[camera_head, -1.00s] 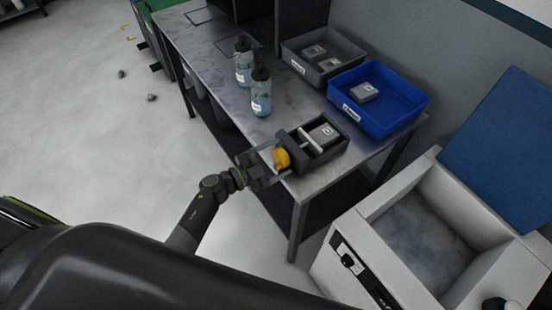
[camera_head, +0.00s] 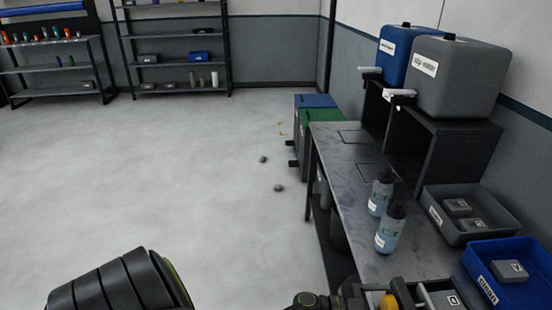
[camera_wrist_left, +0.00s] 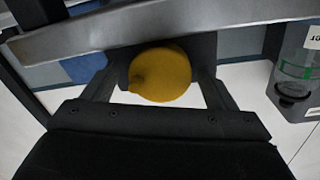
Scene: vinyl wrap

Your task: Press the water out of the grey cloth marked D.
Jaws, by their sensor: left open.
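A grey cloth (camera_head: 435,298) with a white mark that looks like a D lies in a dark press box (camera_head: 403,292) at the bottom edge of the head view, partly cut off. The press has a round yellow knob (camera_head: 388,302). My left gripper (camera_wrist_left: 160,78) is open in the left wrist view. Its two fingers stand either side of the yellow knob (camera_wrist_left: 162,76), and I cannot tell whether they touch it. The cloth is hidden in the wrist view. My right gripper is not in view.
Two bottles (camera_head: 390,230) stand on the metal bench (camera_head: 345,185) beyond the press. A grey tray (camera_head: 436,222) and a blue bin (camera_head: 480,284) hold other grey cloths. Two tanks (camera_head: 458,85) stand behind. Small grey lumps (camera_head: 279,188) lie on open floor.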

